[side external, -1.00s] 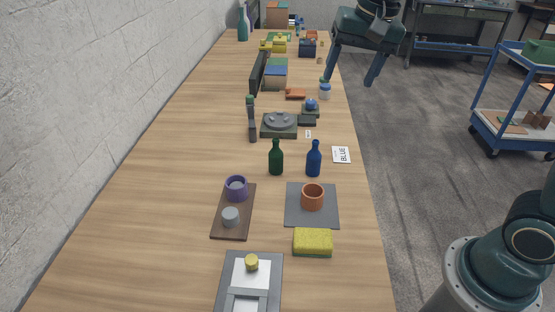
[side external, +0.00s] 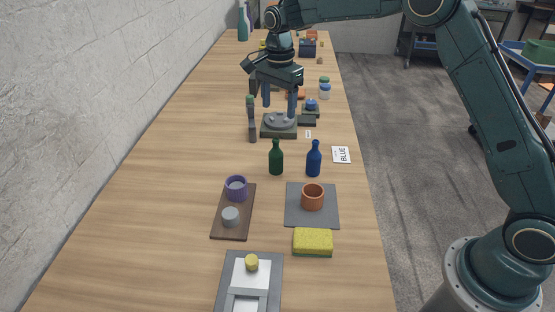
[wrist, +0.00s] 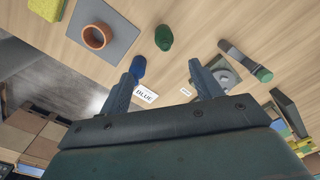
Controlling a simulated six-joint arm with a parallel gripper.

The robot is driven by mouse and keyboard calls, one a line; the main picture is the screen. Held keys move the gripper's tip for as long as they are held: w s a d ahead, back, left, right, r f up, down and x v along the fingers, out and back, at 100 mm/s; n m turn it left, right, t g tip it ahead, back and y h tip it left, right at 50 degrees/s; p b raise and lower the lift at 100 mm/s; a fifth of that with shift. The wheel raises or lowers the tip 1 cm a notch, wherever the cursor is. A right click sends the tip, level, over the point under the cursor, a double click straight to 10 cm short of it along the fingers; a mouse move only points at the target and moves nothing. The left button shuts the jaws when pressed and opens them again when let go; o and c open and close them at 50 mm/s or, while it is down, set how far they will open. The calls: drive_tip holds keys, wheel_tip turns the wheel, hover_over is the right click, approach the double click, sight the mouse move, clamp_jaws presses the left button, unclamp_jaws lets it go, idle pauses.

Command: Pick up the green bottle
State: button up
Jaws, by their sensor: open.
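The green bottle (side external: 276,158) stands upright on the wooden table, just left of the blue bottle (side external: 313,160). In the wrist view the green bottle (wrist: 164,38) is seen from above, beyond my fingertips, and the blue bottle (wrist: 138,68) is near the left fingertip. My gripper (side external: 280,112) is open and empty, fingers pointing down. In the side view it appears over the grey round-topped fixture (side external: 279,124), farther along the table than the green bottle. The two fingers also show in the wrist view (wrist: 166,75), wide apart, with nothing between them.
A "BLUE" card (side external: 341,155) lies right of the blue bottle. Nearer are a grey mat (side external: 296,217) with an orange cup (side external: 312,197), a brown tray (side external: 232,229) with a purple cup (side external: 236,188), and a yellow sponge (side external: 313,241).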

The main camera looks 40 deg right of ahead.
sight(276, 140)
drive_tip(key=shift+w+a+f+m, duration=0.1)
drive_tip(key=shift+w+f+m, duration=0.3)
drive_tip(key=shift+f, duration=0.45)
wheel_tip(276, 140, down, 8)
drive_tip(key=shift+f, duration=0.25)
drive_tip(key=shift+w+f, duration=0.2)
drive_tip(key=shift+f, duration=2.4)
drive_tip(key=c, duration=1.1)
